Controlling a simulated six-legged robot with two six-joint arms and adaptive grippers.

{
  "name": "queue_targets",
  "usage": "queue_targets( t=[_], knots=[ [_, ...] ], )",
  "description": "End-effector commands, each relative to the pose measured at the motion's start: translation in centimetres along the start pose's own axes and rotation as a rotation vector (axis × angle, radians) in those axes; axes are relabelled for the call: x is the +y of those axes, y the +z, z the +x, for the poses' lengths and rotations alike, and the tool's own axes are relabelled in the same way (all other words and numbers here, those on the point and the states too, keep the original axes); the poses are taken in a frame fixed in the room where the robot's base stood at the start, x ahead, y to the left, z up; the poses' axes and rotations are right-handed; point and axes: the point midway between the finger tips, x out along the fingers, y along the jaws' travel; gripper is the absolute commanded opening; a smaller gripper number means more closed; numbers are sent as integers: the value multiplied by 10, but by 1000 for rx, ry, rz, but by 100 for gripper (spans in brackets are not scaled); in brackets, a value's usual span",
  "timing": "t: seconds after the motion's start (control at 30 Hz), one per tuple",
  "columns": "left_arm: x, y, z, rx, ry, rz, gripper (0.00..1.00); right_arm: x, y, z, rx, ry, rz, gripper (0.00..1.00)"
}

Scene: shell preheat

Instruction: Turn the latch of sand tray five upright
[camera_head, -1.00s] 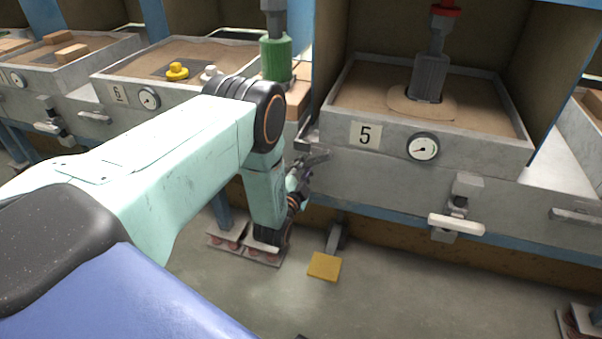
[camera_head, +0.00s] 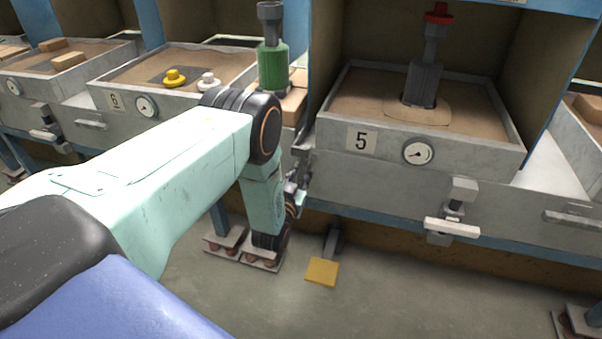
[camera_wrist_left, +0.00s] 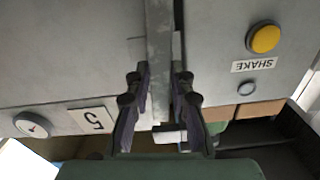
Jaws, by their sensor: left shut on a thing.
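Sand tray five (camera_head: 490,152) is a grey metal box of sand, with a "5" plate and a round gauge on its front. Its latch is a grey bar at the tray's front left corner. In the left wrist view, which is upside down, the latch (camera_wrist_left: 159,35) runs straight up and down between my fingers. My left gripper (camera_wrist_left: 158,78) is shut on it, one finger on each side. In the head view my left gripper (camera_head: 299,186) is small, partly hidden by my own arm, and the latch is hard to make out there. My right gripper is not in view.
A white T-shaped handle (camera_head: 452,228) sticks out below tray five. A yellow pedal (camera_head: 322,271) is near the floor. A yellow SHAKE button (camera_wrist_left: 264,39) is on the neighbouring panel. Tray six (camera_head: 185,102) is on the left. A green-handled tool (camera_head: 272,66) stands between the trays.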

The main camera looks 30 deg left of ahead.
Motion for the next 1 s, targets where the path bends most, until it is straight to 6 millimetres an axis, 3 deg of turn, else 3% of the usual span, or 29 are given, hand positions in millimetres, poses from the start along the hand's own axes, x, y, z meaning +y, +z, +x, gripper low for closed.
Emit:
queue_targets(
  t=[0.33, 0.87, 0.9, 1.0],
  knots=[
    [0, 0, -1, 0, 2, -122, 0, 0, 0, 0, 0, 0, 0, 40],
    [0, -1, 0, 1, 2, -143, 0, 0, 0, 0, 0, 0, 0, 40],
    [0, -1, 0, 1, 2, -142, 26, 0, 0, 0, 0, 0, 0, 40],
    [0, -1, 0, 1, 2, -141, 34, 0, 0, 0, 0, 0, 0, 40]
  ],
)
